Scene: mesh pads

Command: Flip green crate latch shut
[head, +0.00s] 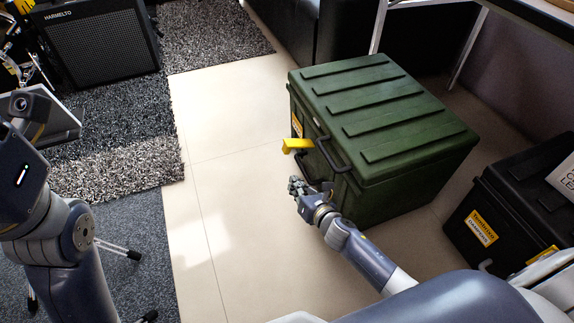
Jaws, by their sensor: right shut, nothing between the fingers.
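The green crate (385,125) stands on the tiled floor right of centre, with its ribbed lid down. A yellow latch (297,145) sticks out from the crate's left-facing front, near the lid's edge. A dark handle (333,158) is on the same side. My right gripper (296,186) is shut and empty, just below the yellow latch and in front of the crate's side. A small gap shows between gripper and latch; whether it touches the crate I cannot tell. My left arm is at the left edge, but its gripper is not seen.
A black case (505,215) stands close to the crate's right. A black amplifier (98,42) is at the upper left by grey rugs (120,120). A table leg (378,28) stands behind the crate. The floor (230,190) left of the crate is clear.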

